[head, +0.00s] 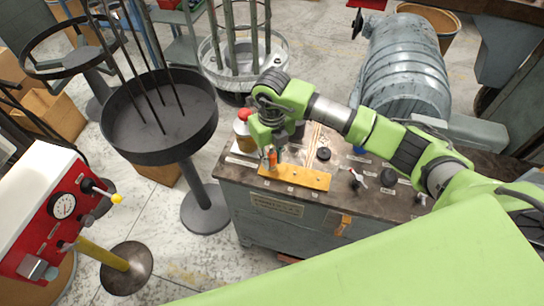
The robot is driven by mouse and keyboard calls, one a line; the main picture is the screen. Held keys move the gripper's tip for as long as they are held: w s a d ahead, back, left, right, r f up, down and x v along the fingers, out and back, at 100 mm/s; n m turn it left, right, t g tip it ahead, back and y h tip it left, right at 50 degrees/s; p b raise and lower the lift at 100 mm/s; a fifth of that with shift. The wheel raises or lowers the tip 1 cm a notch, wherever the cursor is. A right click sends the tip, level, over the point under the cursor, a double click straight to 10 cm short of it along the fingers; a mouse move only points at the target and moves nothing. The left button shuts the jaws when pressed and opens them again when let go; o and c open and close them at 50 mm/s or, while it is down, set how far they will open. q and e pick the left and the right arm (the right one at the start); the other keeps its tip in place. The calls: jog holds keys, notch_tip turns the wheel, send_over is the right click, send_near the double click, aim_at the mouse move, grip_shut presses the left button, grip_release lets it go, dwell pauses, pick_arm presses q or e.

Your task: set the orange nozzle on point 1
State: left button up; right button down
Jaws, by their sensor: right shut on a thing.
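My right gripper (270,147) reaches in from the right and points down over the near left part of the workbench top. It is shut on the orange nozzle (272,160), a small orange piece partly hidden by the fingers. The nozzle is at the left part of a yellow-orange strip (312,179) along the bench's near edge. Small marks show on and before the strip, too small to read, so I cannot tell which is point 1. I cannot tell whether the nozzle touches the strip. My left gripper is not in view.
The bench top (345,202) holds a bottle with a red cap (243,117) close behind the gripper, plus a dark knob (323,154) and small tools. A black round stand (160,125) with upright rods is left. A red gauge box (58,215) stands front left.

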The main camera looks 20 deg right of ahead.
jog(key=shift+f, duration=0.25)
jog(key=c, duration=1.7)
grip_release()
notch_tip(320, 180, up, 12)
jog(key=shift+f, duration=0.1)
notch_tip(320, 180, up, 13)
jog(key=p, duration=0.6)
jog(key=shift+p, duration=0.3)
